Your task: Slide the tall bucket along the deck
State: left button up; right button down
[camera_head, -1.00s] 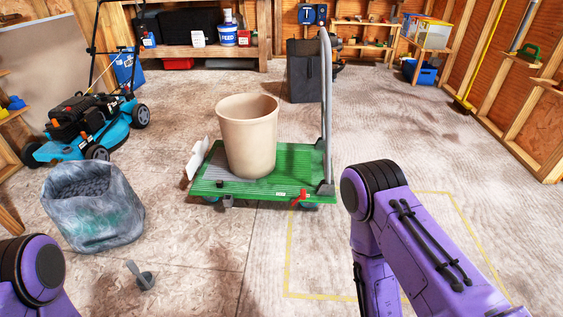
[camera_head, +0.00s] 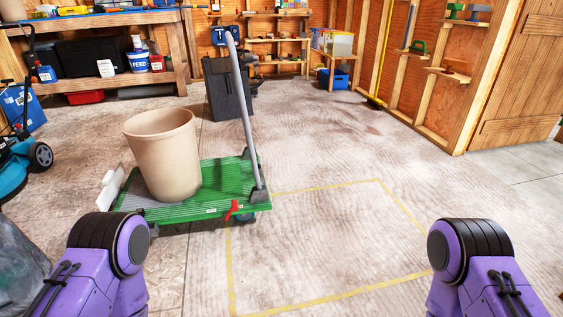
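The tall bucket (camera_head: 165,155) is beige and open-topped. It stands upright on the left part of the green deck (camera_head: 222,178) of a platform cart. The cart has a grey upright handle (camera_head: 243,110) at its right end, a white flap (camera_head: 112,187) at its left end and a red lever (camera_head: 232,210) on its front edge. Purple links of my left and right arms show at the bottom left and bottom right, apart from the cart. Neither gripper is in view.
A yellow taped rectangle (camera_head: 330,298) lies on the floor right of and in front of the cart. A black case (camera_head: 227,88) stands behind it. A blue mower (camera_head: 14,168) and a grey sack (camera_head: 18,268) are at the left edge. The floor to the right is clear.

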aim_at(163, 143)
jog(key=z, duration=0.65)
jog(key=i, duration=1.4)
jog(key=u, duration=2.65)
